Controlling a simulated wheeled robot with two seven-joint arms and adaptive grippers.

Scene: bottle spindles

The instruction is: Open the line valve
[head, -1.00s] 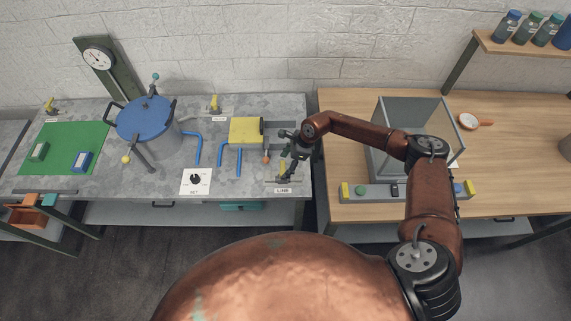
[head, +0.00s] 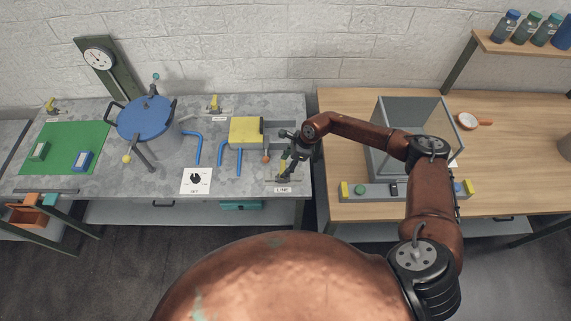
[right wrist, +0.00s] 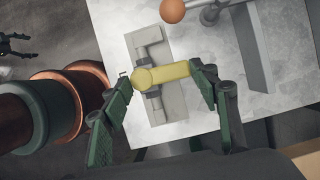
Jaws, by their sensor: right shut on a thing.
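The line valve is at the front right corner of the grey metal bench, behind the LINE label (head: 283,190). In the right wrist view its yellow lever (right wrist: 165,75) runs from the grey valve body (right wrist: 152,95) in between my right fingers. My right gripper (head: 286,172) is over the valve in the head view and partly hides it. In the wrist view the gripper (right wrist: 160,108) is shut on the lever, with a finger on either side. A dark gripper, seemingly my left, shows small at the left edge of the wrist view (right wrist: 16,45); its jaw state is unclear.
An orange knob (head: 266,160), a yellow block (head: 245,130) and blue pipes (head: 238,160) stand left of the valve. A blue-lidded pot (head: 145,118) is farther left. A glass box (head: 400,125) stands on the wooden table to the right, across a gap.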

